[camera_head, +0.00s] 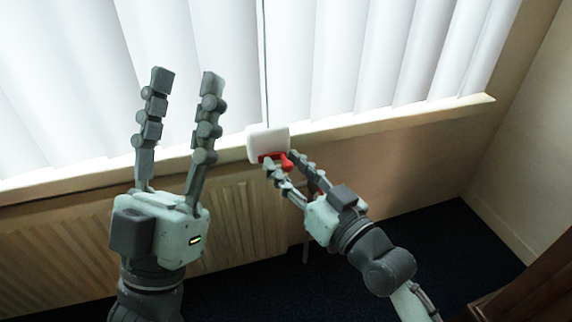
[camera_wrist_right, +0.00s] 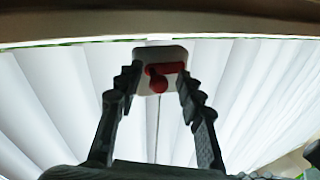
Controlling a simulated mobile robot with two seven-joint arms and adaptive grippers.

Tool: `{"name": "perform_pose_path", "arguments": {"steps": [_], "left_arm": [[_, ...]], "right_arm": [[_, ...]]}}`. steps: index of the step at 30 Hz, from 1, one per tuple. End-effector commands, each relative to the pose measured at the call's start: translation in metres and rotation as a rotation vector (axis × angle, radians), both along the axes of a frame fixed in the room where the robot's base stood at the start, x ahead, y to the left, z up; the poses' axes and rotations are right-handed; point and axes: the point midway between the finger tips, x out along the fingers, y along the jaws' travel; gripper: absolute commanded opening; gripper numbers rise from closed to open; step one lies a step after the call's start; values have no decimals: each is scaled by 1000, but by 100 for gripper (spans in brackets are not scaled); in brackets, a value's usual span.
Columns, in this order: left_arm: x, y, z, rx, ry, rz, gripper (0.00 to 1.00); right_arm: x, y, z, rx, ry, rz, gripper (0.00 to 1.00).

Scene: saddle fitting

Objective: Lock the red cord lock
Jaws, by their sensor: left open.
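The red cord lock (camera_head: 287,161) is a small red bar with a rounded knob on a white block (camera_head: 267,139) at the window sill. My left gripper (camera_head: 188,78) is open, empty and pointing up, left of the block.
A thin cord (camera_head: 264,60) runs up from the white block along white vertical blinds (camera_head: 350,50). A wooden sill (camera_head: 400,113) lies below the blinds, with a ribbed panel (camera_head: 240,215) beneath it. A dark brown piece (camera_head: 530,285) stands at the lower right.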

Motion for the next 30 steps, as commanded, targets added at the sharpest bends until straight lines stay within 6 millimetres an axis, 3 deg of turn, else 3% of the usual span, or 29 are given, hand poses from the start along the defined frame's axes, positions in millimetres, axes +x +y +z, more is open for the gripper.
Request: {"name": "perform_pose_path", "arguments": {"steps": [15,21,30], "left_arm": [[0,0,0,0,0,0,41],[0,0,0,0,0,0,41],[0,0,0,1,0,1,41]], "right_arm": [[-78,-55,-8,-3,6,4,38],[-93,-66,-8,0,3,4,38],[-95,-67,-7,1,1,3,38]]}}
